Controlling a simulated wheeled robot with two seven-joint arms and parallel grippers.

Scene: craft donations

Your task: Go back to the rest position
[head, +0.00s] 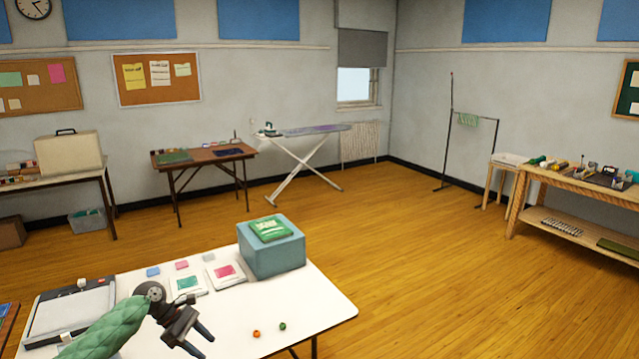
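My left gripper (205,346) is over the front of the white table (320,301), at the end of my green-sleeved arm coming in from the lower left. Its two dark fingers are apart, and nothing shows between them. My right gripper and arm are not in view. A blue-grey box (272,254) stands at the table's back right, with a green packet (270,229) lying on top. An orange bead (256,334) and a green bead (282,326) lie right of the gripper, apart from it.
A paper trimmer (70,318) lies at the table's left, partly behind my arm. Cards with green (187,283) and pink (225,272) patches lie behind the gripper. The wooden floor (420,260) right of the table is open. A wooden bench (570,182) stands at the right.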

